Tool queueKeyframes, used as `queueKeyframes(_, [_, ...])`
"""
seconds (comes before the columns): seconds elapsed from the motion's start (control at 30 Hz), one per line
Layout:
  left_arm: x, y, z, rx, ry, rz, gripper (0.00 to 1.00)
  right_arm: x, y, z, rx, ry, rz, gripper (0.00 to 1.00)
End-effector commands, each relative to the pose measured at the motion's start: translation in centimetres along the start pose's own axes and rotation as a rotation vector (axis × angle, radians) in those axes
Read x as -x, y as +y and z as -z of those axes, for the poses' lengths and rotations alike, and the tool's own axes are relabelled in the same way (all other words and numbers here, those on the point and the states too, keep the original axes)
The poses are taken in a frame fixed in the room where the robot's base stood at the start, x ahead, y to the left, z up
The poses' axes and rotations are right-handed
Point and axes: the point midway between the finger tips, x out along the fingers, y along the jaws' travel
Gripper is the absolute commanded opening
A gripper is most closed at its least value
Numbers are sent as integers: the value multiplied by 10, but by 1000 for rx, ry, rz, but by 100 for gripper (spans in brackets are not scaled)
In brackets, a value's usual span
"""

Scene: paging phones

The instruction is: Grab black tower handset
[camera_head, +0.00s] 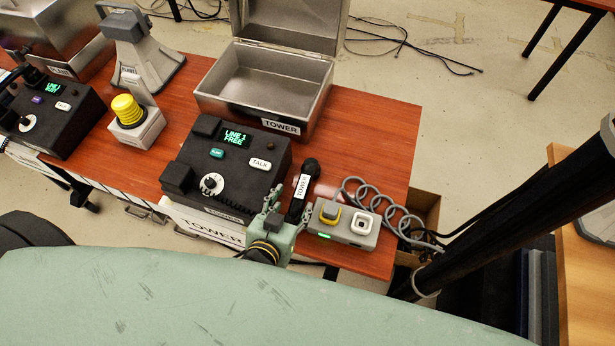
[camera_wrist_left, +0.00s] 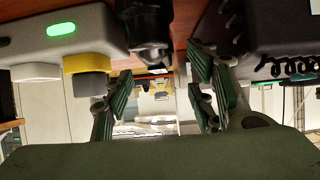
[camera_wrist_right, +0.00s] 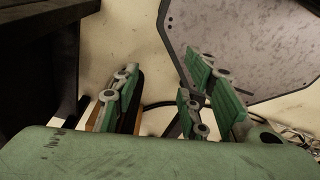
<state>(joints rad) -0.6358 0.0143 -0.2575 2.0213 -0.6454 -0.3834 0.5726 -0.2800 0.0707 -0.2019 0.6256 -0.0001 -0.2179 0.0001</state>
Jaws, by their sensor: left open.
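The black tower handset (camera_head: 303,188), with a white TOWER label, lies on the red-brown table between the black TOWER phone base (camera_head: 225,165) and a grey button box. My left gripper (camera_head: 273,205) is open at the near end of the handset, at the table's front edge. In the left wrist view, the dark end of the handset (camera_wrist_left: 149,38) shows ahead of the gap between the open fingers (camera_wrist_left: 160,72), and I see no grip on it. My right gripper (camera_wrist_right: 162,95) shows only in its wrist view, open and empty, away from the handset.
The grey box (camera_head: 344,224) with yellow and white buttons stands close right of the handset, its coiled grey cable (camera_head: 385,210) beyond. An open metal TOWER case (camera_head: 265,80) stands behind. A yellow-knobbed device (camera_head: 130,112) and another phone (camera_head: 50,115) stand left. The table's right rear is clear.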

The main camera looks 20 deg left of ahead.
Motion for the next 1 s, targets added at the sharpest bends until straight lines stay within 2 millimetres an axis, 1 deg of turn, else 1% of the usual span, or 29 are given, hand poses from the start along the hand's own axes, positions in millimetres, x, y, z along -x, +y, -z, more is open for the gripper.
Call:
queueKeyframes(0.07, [-3, 0, 1, 0, 1, 0, 52, 1, -1, -4, 1, -6, 1, 40])
queueKeyframes(0.3, [-27, 0, 4, -1, 2, 0, 52, 8, 0, -28, 2, -40, 1, 40])
queueKeyframes(0.4, [-37, 1, 7, -3, 2, 0, 52, 14, 1, -34, 3, -49, -1, 40])
queueKeyframes(0.53, [-56, 3, 12, -3, 2, 0, 52, 22, 4, -32, 4, -48, -4, 40])
queueKeyframes(0.6, [-66, 3, 9, -2, 2, 0, 52, 21, 5, -29, 4, -44, -5, 40])
queueKeyframes(0.7, [-75, 3, 8, -1, 1, -1, 52, 22, 6, -22, 3, -33, -7, 40])
queueKeyframes(0.83, [-78, 3, 8, 1, 1, -1, 52, 21, 8, -14, 2, -20, -9, 40])
queueKeyframes(1.0, [-78, 3, 8, 0, 1, -1, 51, 21, 8, -13, 1, -19, -9, 40])
